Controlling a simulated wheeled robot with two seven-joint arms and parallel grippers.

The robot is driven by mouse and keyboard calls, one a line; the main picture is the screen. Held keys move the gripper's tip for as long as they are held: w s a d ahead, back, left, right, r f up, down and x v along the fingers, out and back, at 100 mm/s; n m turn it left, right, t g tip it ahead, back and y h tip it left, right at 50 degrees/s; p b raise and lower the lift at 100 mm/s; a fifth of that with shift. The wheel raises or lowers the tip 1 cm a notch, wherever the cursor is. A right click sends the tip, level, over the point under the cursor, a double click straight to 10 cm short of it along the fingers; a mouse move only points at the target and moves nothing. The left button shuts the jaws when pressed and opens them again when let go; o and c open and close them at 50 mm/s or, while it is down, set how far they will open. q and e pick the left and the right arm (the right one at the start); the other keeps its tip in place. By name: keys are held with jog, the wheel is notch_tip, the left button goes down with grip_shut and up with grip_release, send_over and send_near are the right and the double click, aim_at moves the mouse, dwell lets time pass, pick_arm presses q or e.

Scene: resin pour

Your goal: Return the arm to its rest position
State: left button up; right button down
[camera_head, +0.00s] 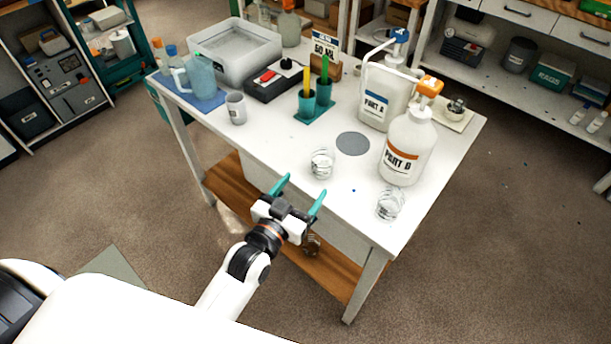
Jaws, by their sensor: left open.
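My left gripper (299,194) has two teal fingers spread wide apart with nothing between them. It is at the front edge of the white work table (270,145), on the near side of a clear cup (322,163) and apart from it. My left arm comes in from the lower left. My right gripper is not in this view.
On the table, a second clear cup (389,204) stands near the front right corner. The PART B bottle (406,150) and PART A bottle (383,100) stand at the right. A grey disc (353,144), a grey mug (236,108) and a blue pitcher (201,77) are farther back.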

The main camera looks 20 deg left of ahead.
pick_arm(q)
jog(key=shift+f, duration=0.1)
jog(key=s+a+f+g+y, duration=0.2)
jog(key=s+a+f+g, duration=0.15)
jog(key=s+g, duration=0.5)
jog(key=s+a+f+g+y, duration=0.15)
jog(key=s+f+g, duration=0.3)
jog(key=s, duration=0.75)
notch_tip(320, 180, down, 26)
jog(key=s+g, duration=0.2)
jog(key=s+a+f+g+p, duration=0.1)
jog(key=s+a+f, duration=0.2)
jog(key=s+f, duration=1)
jog(key=s, duration=0.2)
jog(key=shift+s+a+f, duration=0.15)
jog(key=shift+s+f, duration=0.1)
jog(key=shift+s, duration=0.1)
